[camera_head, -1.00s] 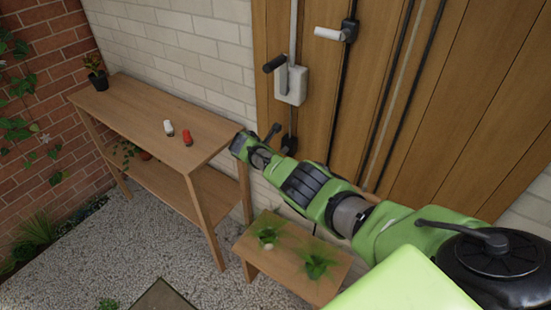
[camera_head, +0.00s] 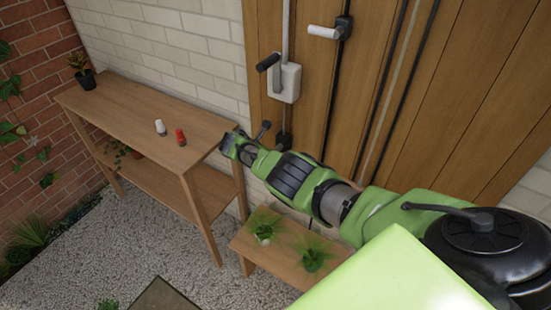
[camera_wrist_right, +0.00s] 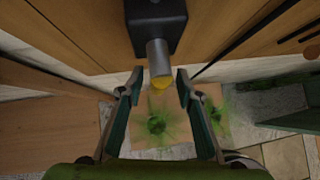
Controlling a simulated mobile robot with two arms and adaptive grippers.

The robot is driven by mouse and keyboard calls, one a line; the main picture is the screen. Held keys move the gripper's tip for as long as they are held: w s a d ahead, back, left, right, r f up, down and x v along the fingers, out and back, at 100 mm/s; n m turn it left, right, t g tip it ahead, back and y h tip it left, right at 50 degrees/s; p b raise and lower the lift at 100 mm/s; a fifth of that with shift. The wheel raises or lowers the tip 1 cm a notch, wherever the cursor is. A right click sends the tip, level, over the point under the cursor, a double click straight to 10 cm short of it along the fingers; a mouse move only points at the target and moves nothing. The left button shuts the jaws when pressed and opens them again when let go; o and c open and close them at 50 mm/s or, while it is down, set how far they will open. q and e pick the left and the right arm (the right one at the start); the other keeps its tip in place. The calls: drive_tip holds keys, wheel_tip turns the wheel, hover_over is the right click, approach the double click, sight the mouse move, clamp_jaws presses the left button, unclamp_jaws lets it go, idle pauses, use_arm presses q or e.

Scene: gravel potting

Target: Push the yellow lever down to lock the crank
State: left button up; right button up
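A grey cylinder with a yellow tip (camera_wrist_right: 162,82), which looks like the lever, juts from a black block (camera_wrist_right: 157,20) in the right wrist view. My right gripper (camera_wrist_right: 160,88) is open, its two fingers on either side of the yellow tip with gaps showing. In the head view, my right arm reaches from the right and its gripper (camera_head: 230,145) is at the shelf's right end, beside a black fitting (camera_head: 284,142) on the door, partly hidden by the arm. A crank with a black grip (camera_head: 268,62) sits on a white box (camera_head: 288,84) above. My left gripper is not in view.
A wooden shelf table (camera_head: 130,105) on the left holds a white item (camera_head: 160,127), a red item (camera_head: 180,137) and a potted plant (camera_head: 85,78). A low bench (camera_head: 245,242) with two green plants stands below my arm.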

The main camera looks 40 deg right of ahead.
drive_tip(key=v, duration=1.2)
idle(0.4)
drive_tip(key=shift+s+f, duration=0.1)
